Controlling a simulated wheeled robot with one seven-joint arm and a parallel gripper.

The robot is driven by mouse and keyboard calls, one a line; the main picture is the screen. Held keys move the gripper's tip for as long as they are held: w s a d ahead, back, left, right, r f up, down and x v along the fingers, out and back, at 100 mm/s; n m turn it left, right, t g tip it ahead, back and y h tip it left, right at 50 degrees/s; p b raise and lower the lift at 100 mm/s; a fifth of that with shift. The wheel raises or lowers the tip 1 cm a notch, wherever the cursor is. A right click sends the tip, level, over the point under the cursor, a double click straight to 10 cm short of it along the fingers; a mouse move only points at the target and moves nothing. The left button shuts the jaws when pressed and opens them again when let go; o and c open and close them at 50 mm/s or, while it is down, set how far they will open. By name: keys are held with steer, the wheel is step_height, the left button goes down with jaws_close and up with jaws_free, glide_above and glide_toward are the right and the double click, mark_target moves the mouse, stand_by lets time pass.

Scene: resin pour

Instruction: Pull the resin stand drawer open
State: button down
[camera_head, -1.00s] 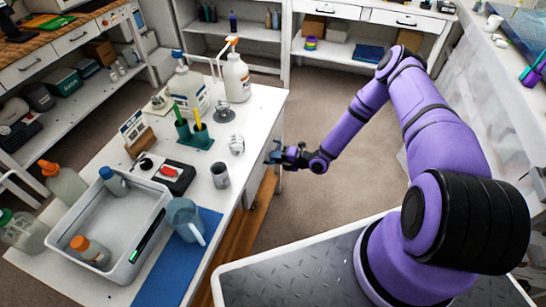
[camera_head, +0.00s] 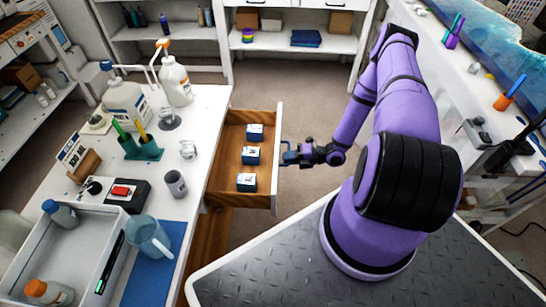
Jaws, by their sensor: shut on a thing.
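The resin stand (camera_head: 215,105) is the white table at the left. Its drawer (camera_head: 232,133) stands pulled out to the right, with a wooden inside and a white front panel (camera_head: 279,135). Three small blue and white boxes lie in a row in the drawer, the middle one (camera_head: 250,155) among them. My gripper (camera_head: 289,157) is at the outer side of the drawer front, about midway along it, and is shut on the drawer handle. The handle itself is mostly hidden by the fingers.
On the stand are pump bottles (camera_head: 127,105), a green pen holder (camera_head: 142,150), a grey cup (camera_head: 175,183), a clear jug (camera_head: 149,236) on a blue mat and a white tub (camera_head: 122,250). Shelves (camera_head: 285,42) line the back. Bare floor (camera_head: 300,95) lies beyond the drawer.

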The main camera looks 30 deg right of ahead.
steer(key=shift+f+v, duration=0.15)
steer(key=shift+v, duration=0.55)
steer(key=shift+f+v, duration=0.15)
steer(key=shift+v, duration=0.5)
steer(key=c, duration=1.2)
jaws_free()
steer(key=v, duration=1.1)
